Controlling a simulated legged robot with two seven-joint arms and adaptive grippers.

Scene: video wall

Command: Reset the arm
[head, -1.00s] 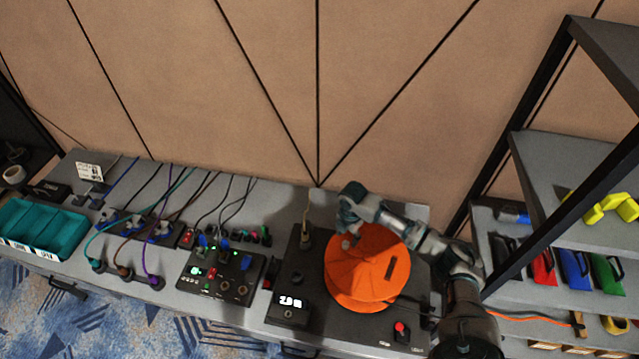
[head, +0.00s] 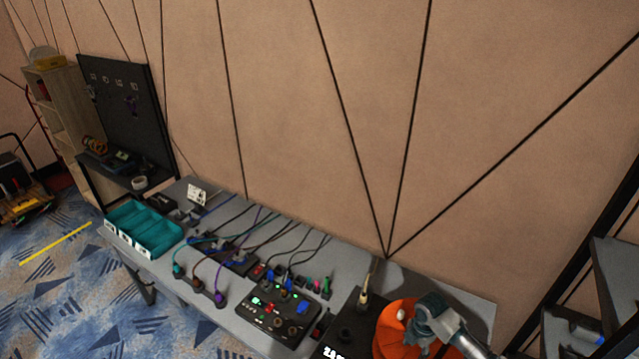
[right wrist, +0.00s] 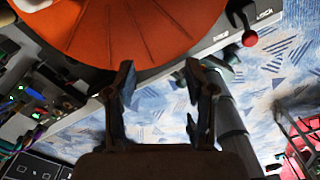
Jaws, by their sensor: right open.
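My right arm comes in at the lower right of the head view, and its gripper (head: 432,322) is over the orange round object (head: 388,335) on the grey table (head: 240,328). In the right wrist view the two fingers of this gripper (right wrist: 158,82) are apart with nothing between them. The orange object (right wrist: 130,30) lies beyond the fingertips there, with the table edge and blue carpet behind the gap. My left gripper does not show in the head view.
A teal tray (head: 118,238) stands at the table's left end. A control box (head: 272,318) and several cables and plugs fill the middle. A black shelf (head: 612,265) stands at the right. A red-knobbed switch (right wrist: 249,38) is near the table edge.

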